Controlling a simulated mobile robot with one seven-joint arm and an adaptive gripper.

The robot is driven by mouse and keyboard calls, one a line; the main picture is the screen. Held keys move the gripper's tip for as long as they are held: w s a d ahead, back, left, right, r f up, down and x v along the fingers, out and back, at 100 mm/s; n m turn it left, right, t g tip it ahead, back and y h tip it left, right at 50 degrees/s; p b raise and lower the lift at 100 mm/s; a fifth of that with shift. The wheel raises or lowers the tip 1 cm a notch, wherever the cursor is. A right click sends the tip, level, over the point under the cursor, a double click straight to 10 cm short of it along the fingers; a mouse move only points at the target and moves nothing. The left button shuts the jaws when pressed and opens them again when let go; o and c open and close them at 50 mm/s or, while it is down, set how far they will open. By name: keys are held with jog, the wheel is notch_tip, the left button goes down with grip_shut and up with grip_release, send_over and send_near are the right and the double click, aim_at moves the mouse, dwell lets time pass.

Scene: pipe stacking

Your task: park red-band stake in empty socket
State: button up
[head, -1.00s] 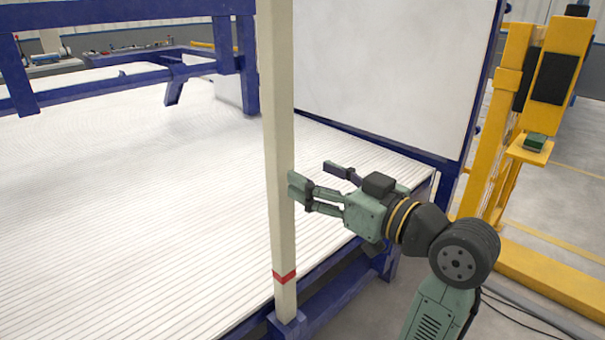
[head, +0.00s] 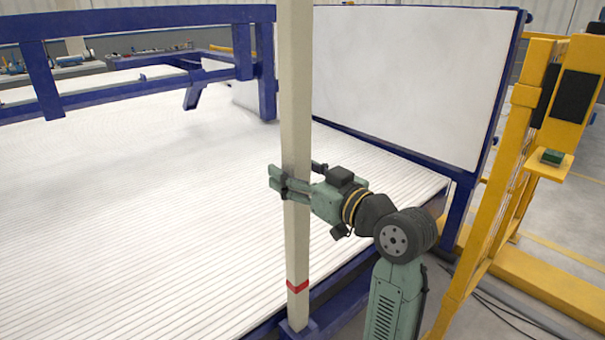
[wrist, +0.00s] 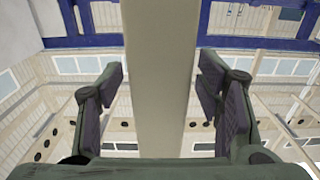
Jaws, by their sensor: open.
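The red-band stake (head: 296,235) is a tall, pale square post standing upright, with a red band (head: 298,286) near its lower end. Its foot is at a blue socket (head: 300,328) on the near edge of the blue frame. Its top runs out of the head view. My gripper (head: 293,180) is open around the stake's middle, well above the band. In the wrist view the stake (wrist: 160,60) stands between the two fingers of my gripper (wrist: 160,88), with a gap on each side. I cannot make out an empty socket.
A wide bed of white pipes (head: 130,220) lies behind the stake. A white panel in a blue frame (head: 415,85) rises behind my gripper. A blue rail (head: 150,18) crosses at upper left. A yellow machine post (head: 520,130) stands at right, with open floor near it.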

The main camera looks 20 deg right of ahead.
aim_at(303, 58)
grip_shut()
dwell(0.8)
jog(key=shift+r, duration=0.15)
jog(key=shift+r+p, duration=3.2)
jog(key=shift+r, duration=1.15)
notch_tip(303, 58, up, 6)
jog(key=p, duration=0.4)
jog(key=shift+r, duration=3)
